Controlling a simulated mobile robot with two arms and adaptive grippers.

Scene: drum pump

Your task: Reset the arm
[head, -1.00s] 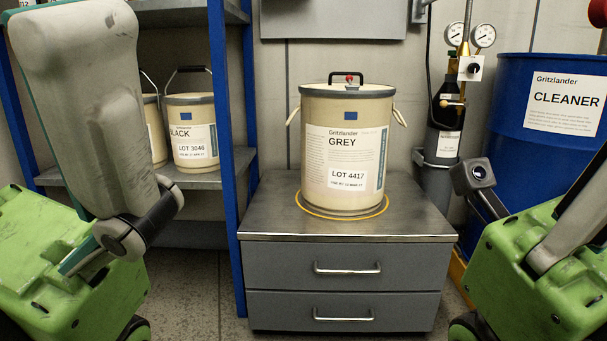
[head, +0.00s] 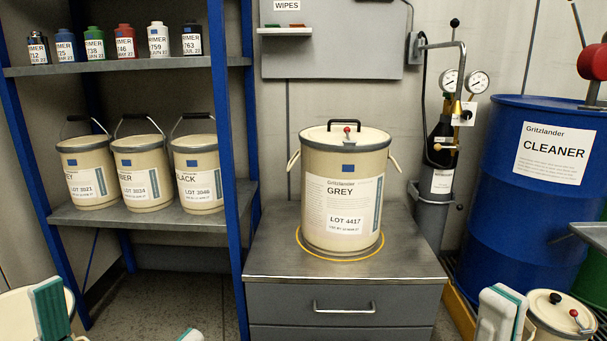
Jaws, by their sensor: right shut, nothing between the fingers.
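My right gripper (head: 502,312) shows low at the right, cut off by the bottom edge. It is shut, with nothing between its fingers, and is apart from the drawer cabinet. White and teal parts of mine show at the bottom left, but I cannot make out my left gripper there. The cream GREY bucket (head: 325,232), LOT 4417, stands upright on the drawer cabinet (head: 275,268), inside a yellow ring (head: 375,250). Its lid is on, with a black handle and a red knob. Neither gripper touches it.
A blue CLEANER drum (head: 510,220) stands at the right. A small lidded cream container (head: 555,322) is beside my right gripper. A gauge stand (head: 437,195) is against the wall. The blue-post shelf (head: 110,218) at left holds buckets and bottles.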

